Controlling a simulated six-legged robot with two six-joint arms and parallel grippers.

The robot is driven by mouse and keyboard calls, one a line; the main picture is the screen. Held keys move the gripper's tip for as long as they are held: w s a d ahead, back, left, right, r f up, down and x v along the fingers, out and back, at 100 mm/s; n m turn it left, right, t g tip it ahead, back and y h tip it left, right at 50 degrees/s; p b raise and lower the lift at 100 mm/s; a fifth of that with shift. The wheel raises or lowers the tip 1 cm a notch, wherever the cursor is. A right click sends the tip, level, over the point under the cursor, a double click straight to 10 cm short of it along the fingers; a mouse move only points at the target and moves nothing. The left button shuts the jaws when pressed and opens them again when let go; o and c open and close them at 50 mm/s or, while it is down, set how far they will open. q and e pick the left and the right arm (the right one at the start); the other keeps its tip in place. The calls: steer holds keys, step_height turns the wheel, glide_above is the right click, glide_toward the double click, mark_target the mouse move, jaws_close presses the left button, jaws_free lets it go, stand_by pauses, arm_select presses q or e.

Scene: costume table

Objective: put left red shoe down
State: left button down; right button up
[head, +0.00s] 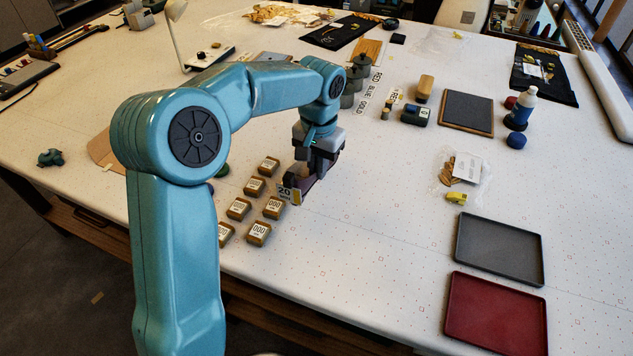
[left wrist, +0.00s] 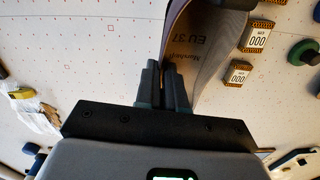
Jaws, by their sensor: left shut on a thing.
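My left gripper (head: 315,162) is over the middle of the table, pointing down. It is shut on the shoe (head: 303,186), which looks dark reddish-brown and is mostly hidden by the fingers. In the left wrist view my left gripper (left wrist: 163,75) pinches the edge of the shoe (left wrist: 207,42). That view shows its tan inner face with "EU 37" lettering and a dark purplish edge. I cannot tell whether the shoe touches the table. My right gripper is in neither view.
Several small numbered boxes (head: 258,233) stand just left of the shoe. A grey tray (head: 500,250) and a dark red tray (head: 495,312) lie at the right. The table between the shoe and the trays is clear.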

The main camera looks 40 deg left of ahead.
arm_select(q)
steer(key=shift+s+d+f, duration=0.1)
steer(key=shift+f, duration=0.65)
steer(key=f, duration=0.3)
steer(key=shift+a+f, duration=0.2)
steer(key=shift+f, duration=0.2)
steer(key=shift+d+f, duration=0.1)
steer(key=shift+f, duration=0.1)
steer(key=shift+s, duration=0.1)
steer(key=c, duration=1.2)
jaws_free()
steer(key=shift+w+f, duration=0.1)
steer(key=shift+w, duration=0.1)
steer(key=shift+s, duration=0.15)
